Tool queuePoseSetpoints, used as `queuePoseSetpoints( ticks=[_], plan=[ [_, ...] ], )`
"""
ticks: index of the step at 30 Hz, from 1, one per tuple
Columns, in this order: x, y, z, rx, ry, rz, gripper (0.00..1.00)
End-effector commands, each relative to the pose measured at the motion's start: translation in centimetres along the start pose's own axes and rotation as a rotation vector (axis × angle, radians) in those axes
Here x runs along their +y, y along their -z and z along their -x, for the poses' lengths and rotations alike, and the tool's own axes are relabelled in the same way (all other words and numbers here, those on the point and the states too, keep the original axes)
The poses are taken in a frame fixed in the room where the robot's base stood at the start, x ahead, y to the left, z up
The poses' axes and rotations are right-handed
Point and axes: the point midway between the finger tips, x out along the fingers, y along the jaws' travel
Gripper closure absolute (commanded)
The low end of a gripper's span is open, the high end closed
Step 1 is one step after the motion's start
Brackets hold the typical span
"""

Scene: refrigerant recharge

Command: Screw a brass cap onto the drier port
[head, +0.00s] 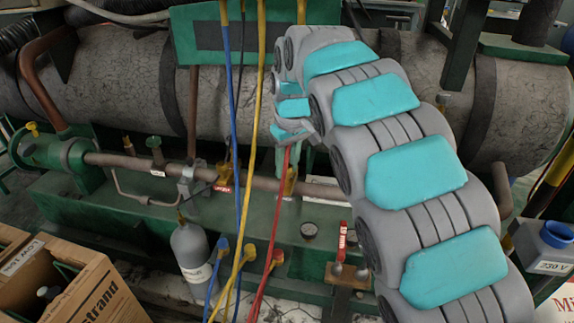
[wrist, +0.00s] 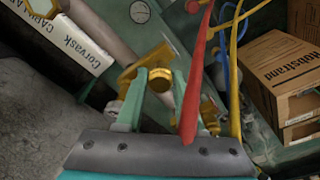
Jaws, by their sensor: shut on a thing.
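My gripper (head: 290,160) points down over the brown pipe, just above a brass fitting (head: 290,186) on it. In the wrist view, the teal fingers of my gripper (wrist: 162,90) are shut on a round brass piece (wrist: 161,78), which looks like the cap. Yellow-brass fitting parts (wrist: 128,76) show right behind and beside it. I cannot tell whether the cap is seated on the port or only touching it. The red hose (wrist: 190,90) hangs close in front of the right finger.
Blue (head: 229,120), yellow (head: 261,75) and red hoses hang beside my gripper. A cardboard box (head: 85,290) stands at the lower left, a grey bottle (head: 188,248) near the middle.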

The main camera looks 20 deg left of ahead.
Motion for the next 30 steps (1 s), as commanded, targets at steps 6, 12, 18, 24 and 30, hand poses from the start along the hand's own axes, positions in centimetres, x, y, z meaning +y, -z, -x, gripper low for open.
queuePoseSetpoints(
  ticks=[6, 12, 18, 24, 30],
  plan=[
    [0.0, 0.0, 0.0, 0.000, 0.000, 0.000, 1.00],
    [0.0, 0.0, -0.2, 0.000, 0.000, 0.000, 1.00],
    [0.0, -0.1, -0.5, 0.000, 0.000, 0.000, 1.00],
    [0.0, -0.1, -0.8, -0.001, 0.000, 0.000, 1.00],
    [0.0, -0.1, -1.1, -0.001, 0.000, 0.000, 1.00]
  ],
)
